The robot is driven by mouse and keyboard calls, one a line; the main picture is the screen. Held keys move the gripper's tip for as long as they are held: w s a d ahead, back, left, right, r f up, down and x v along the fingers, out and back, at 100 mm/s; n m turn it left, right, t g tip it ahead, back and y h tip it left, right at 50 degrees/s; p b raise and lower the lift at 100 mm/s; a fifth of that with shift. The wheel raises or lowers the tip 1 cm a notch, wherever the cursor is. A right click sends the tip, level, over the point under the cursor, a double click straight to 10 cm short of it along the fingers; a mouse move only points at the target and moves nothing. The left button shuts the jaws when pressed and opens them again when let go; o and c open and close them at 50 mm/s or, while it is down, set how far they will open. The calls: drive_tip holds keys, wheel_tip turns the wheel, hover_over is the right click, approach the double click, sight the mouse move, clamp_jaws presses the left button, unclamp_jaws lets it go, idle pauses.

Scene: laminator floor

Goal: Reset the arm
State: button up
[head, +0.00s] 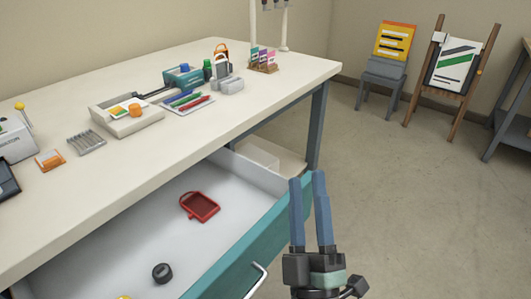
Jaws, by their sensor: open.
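My gripper (308,178) is in the lower right of the head view, with two blue fingers pointing up. The fingers are apart and nothing shows between them. It stands in front of the right end of an open drawer (245,243) with a teal front, and it seems clear of the table. I cannot tell how far it is from the drawer front.
Several tools and trays stand on the tabletop. An easel (448,65) and a grey chair (382,80) stand at the back right. The floor (420,210) at right is clear.

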wheel_tip(320, 180, up, 14)
drive_tip(key=r+m+t+h, duration=0.1)
drive_tip(key=m+h, duration=0.4)
drive_tip(key=m, duration=0.2)
drive_tip(key=s+a+r+m+t+y, duration=0.1)
drive_tip(key=s+a+r+m+y, duration=0.2)
drive_tip(key=r, duration=0.6)
drive_tip(key=s+a+r+m+t+y, duration=0.1)
drive_tip(key=s+a+r+m, duration=0.15)
drive_tip(key=s+r, duration=0.45)
wheel_tip(320, 180, up, 26)
drive_tip(key=w+p, duration=0.2)
drive_tip(key=p, duration=2.2)
drive_tip(key=shift+w+a+g+p, duration=0.15)
drive_tip(key=shift+a+g+p, duration=0.1)
drive_tip(key=shift+g+p, duration=0.05)
